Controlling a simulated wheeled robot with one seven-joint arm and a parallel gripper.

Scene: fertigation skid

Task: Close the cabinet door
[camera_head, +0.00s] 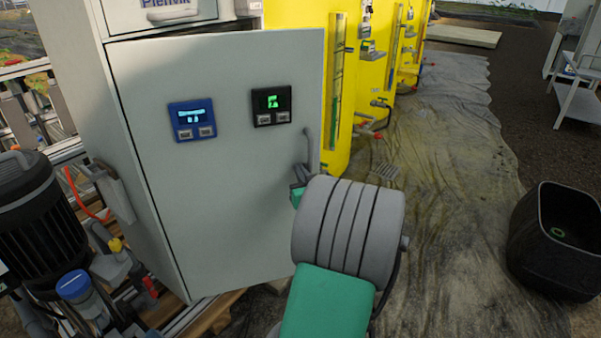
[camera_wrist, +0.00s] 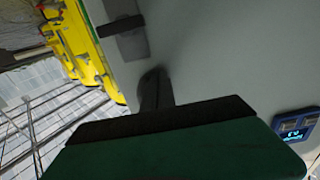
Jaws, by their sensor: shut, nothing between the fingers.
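The grey cabinet door (camera_head: 225,190) carries a blue display and a black display and has a lever handle (camera_head: 309,150) near its right edge. The door stands at an angle to the cabinet body (camera_head: 85,110), its right edge swung out past the cabinet top. In the wrist view the door's face (camera_wrist: 225,50) fills the right side, with the handle (camera_wrist: 122,28) at the top. My gripper (camera_wrist: 155,88) is shut and empty, its fingers close to the door face just below the handle. Contact cannot be told. In the head view my gripper (camera_head: 299,175) is partly hidden by my wrist.
Yellow tanks (camera_head: 300,60) with gauges and valves stand behind the door. A black motor (camera_head: 35,215) and a blue-capped fitting (camera_head: 75,287) are at lower left. A black bin (camera_head: 555,240) stands at right.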

